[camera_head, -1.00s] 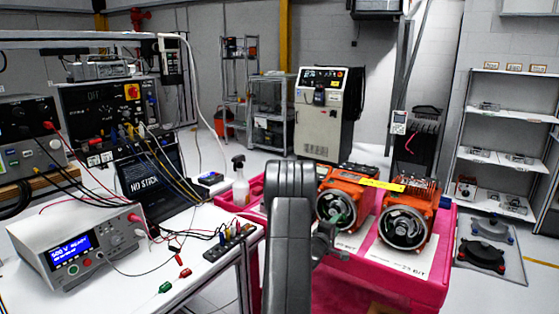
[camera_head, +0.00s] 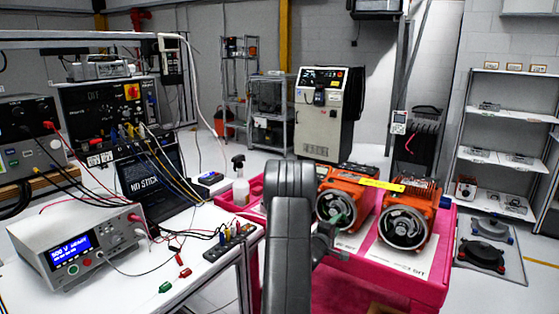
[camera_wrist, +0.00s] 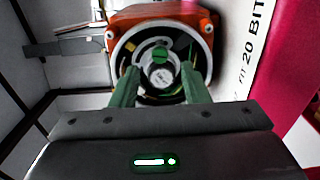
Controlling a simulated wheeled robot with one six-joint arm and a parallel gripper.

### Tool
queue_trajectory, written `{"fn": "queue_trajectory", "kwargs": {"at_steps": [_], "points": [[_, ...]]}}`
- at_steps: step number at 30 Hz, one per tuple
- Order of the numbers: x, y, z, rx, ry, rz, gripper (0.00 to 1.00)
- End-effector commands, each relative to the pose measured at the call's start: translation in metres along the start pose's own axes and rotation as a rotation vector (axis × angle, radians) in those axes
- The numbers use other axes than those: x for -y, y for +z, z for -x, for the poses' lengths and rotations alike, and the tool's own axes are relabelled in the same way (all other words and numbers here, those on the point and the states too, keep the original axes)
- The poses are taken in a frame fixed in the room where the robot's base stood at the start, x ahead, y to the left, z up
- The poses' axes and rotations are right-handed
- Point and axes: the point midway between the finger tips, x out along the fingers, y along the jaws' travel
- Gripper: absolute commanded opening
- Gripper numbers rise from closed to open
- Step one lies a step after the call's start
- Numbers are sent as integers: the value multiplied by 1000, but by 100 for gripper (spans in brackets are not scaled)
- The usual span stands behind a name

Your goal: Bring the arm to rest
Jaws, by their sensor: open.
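My arm stands upright in the middle of the head view, in front of the pink bench. My gripper (camera_wrist: 161,82) shows in the wrist view with its two green fingers apart and nothing between them. Beyond the fingers is an orange servo motor (camera_wrist: 190,22) with a round open end; the gap between fingers and motor cannot be judged exactly. In the head view two orange motors stand side by side on the bench, the left motor (camera_head: 350,188) and the right motor (camera_head: 421,203).
The pink bench (camera_head: 395,285) lies ahead and right. A white table (camera_head: 205,275) with a meter (camera_head: 75,245), cables and a terminal strip (camera_head: 230,241) is close on the left. A spray bottle (camera_head: 240,185) stands behind it. Shelves (camera_head: 505,140) and a grey cabinet (camera_head: 325,115) stand farther back.

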Motion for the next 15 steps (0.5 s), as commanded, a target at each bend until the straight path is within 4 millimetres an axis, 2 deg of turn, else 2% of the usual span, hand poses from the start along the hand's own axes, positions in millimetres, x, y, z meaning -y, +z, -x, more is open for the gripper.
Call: {"fn": "queue_trajectory", "kwargs": {"at_steps": [7,15], "points": [[-1,1,-46,2,1,0,41],[2,0,-46,0,0,-227,41]]}}
